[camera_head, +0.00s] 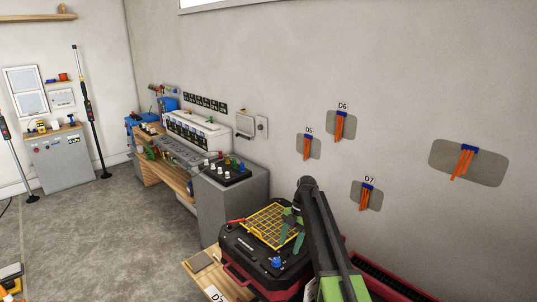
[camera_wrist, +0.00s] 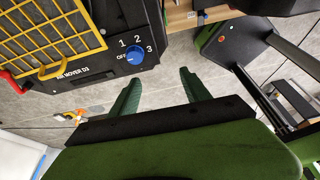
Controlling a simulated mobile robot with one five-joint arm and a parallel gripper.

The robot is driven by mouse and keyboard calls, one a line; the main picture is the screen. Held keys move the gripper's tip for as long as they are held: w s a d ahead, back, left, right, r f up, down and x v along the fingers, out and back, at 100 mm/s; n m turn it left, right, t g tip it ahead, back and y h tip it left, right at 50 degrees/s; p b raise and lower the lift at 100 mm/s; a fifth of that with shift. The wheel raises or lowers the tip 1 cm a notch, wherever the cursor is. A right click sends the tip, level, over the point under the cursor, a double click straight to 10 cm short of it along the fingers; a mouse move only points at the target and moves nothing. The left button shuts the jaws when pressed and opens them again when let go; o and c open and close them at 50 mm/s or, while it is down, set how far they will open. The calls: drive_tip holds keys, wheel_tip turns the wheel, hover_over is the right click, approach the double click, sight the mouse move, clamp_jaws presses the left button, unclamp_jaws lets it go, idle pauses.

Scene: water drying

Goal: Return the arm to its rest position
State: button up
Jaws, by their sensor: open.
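My gripper (camera_wrist: 161,76) is open, with its two green fingers apart and nothing between them in the wrist view. In the head view my dark arm rises at the lower right and bends down, and the green gripper (camera_head: 291,220) shows in front of the air mover's yellow grille. The black air mover (camera_head: 238,243) sits at the lower middle. In the wrist view its front panel (camera_wrist: 100,72), with a blue knob (camera_wrist: 134,55), lies at the upper left, apart from the fingers. Whether the gripper touches the grille cannot be told from the head view.
A grey workbench unit (camera_head: 232,205) with knobs stands along the wall behind the air mover. A red-edged dark case (camera_head: 385,285) lies right of my arm. Several orange-tagged wall plates (camera_head: 341,126) hang on the right wall. Grey floor (camera_head: 110,240) is open at left.

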drive_tip(key=s+d+f+m+t+h, duration=0.1)
drive_tip(key=s+d+m, duration=0.2)
drive_tip(key=s+m, duration=0.9)
drive_tip(key=s+d+f+m+t+h, duration=0.1)
drive_tip(key=s+d+m+t+h, duration=0.1)
drive_tip(key=s+m, duration=1.1)
drive_tip(key=shift+s+d+m, duration=0.15)
drive_tip(key=shift+d+m, duration=0.55)
drive_tip(key=shift+d, duration=0.05)
